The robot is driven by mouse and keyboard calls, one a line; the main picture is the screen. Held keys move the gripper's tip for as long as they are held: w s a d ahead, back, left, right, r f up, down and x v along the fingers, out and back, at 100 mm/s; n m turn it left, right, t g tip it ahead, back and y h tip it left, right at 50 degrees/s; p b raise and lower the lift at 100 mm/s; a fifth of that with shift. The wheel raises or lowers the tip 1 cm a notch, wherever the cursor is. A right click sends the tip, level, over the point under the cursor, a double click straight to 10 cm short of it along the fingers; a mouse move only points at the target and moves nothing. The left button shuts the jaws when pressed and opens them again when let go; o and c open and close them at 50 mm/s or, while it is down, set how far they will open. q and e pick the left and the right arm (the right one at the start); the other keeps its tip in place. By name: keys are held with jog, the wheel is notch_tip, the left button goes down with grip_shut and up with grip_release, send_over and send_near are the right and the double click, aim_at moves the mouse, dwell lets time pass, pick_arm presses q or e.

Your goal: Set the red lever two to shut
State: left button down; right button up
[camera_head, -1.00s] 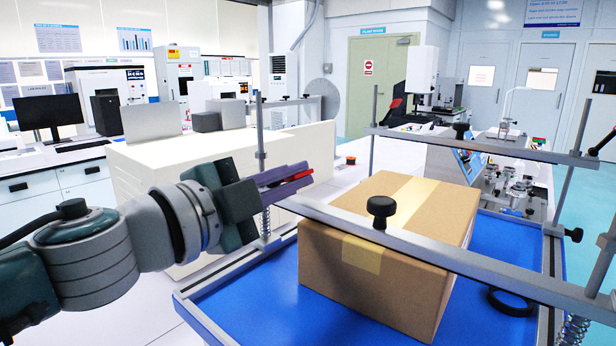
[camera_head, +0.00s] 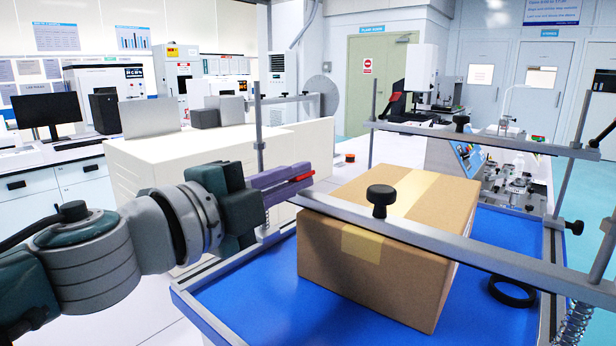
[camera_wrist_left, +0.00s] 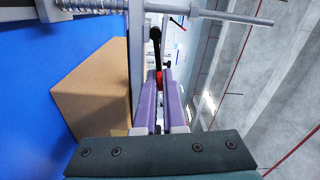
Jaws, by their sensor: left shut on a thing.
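My left gripper (camera_head: 308,176) reaches in from the left, at the near end of the grey clamp bar (camera_head: 440,248). Its purple fingers are closed on a small red piece (camera_head: 301,179), apparently the red lever. The red piece also shows between the fingertips in the left wrist view (camera_wrist_left: 159,77). Most of it is hidden by the fingers, so its angle and any number on it cannot be read. My right gripper is not in view.
A cardboard box (camera_head: 350,262) sits on the blue platform (camera_head: 250,305), under the bar with its black knob (camera_head: 380,196). A second bar (camera_head: 480,140) runs behind. A black ring (camera_head: 511,291) lies at the right. A white cabinet (camera_head: 140,165) stands behind my left arm.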

pick_arm(q)
jog(key=c, duration=1)
grip_release()
jog(key=shift+f, duration=0.1)
